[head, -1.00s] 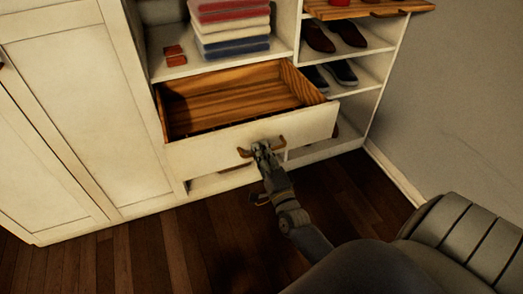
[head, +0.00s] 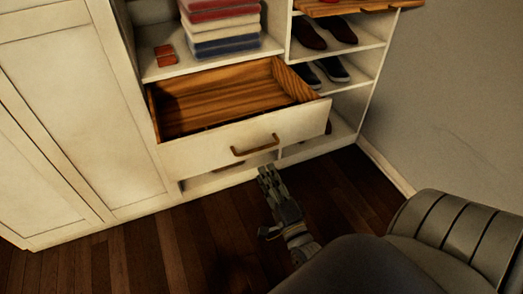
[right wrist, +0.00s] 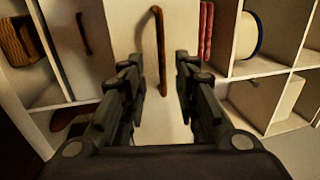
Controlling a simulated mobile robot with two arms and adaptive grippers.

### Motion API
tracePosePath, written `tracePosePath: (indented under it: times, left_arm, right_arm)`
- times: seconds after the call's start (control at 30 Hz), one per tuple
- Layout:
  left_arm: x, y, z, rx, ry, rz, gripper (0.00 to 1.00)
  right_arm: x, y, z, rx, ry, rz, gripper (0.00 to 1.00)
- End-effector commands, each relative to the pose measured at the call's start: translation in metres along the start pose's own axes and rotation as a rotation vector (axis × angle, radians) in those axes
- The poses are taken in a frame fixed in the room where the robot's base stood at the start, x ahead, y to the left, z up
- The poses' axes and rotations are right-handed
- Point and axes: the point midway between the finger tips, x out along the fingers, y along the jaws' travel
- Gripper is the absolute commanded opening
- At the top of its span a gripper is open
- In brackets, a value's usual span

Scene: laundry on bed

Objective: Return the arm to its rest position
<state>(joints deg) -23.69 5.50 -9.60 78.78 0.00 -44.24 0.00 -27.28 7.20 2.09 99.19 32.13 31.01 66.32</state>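My right gripper (head: 267,175) is below and in front of the open drawer (head: 240,136), over the dark floor. It is apart from the brown drawer handle (head: 255,146). In the right wrist view, the fingers of my right gripper (right wrist: 160,62) are spread with nothing between them, and the handle (right wrist: 159,30) shows beyond the gap. The drawer is pulled out, and the visible part of its wooden inside is empty. My left gripper is not in view.
A white cabinet (head: 70,110) stands at the left. Folded towels (head: 220,28) and a small red-orange object (head: 166,55) lie on the shelf above the drawer. Shoes (head: 333,68) sit on shelves at the right. A grey wall (head: 450,100) borders the right. Floor in front is clear.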

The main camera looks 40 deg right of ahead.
Motion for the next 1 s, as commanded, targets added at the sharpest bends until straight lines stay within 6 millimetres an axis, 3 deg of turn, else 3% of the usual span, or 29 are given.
tracePosePath:
  times: [0.2, 0.77, 0.87, 1.0]
  left_arm:
    - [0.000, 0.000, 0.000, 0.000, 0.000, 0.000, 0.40]
    - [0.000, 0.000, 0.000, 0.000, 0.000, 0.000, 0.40]
    - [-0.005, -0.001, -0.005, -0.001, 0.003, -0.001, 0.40]
    - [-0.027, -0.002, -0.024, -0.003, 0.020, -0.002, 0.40]
  right_arm:
    - [-0.016, 0.000, 0.000, 0.000, 0.000, -0.001, 0.29]
    - [-0.016, 0.000, 0.000, -0.002, -0.002, 0.001, 0.29]
    - [-0.015, 0.001, 0.009, -0.027, -0.028, 0.024, 0.29]
    - [-0.013, 0.009, 0.042, -0.151, -0.147, 0.123, 0.29]
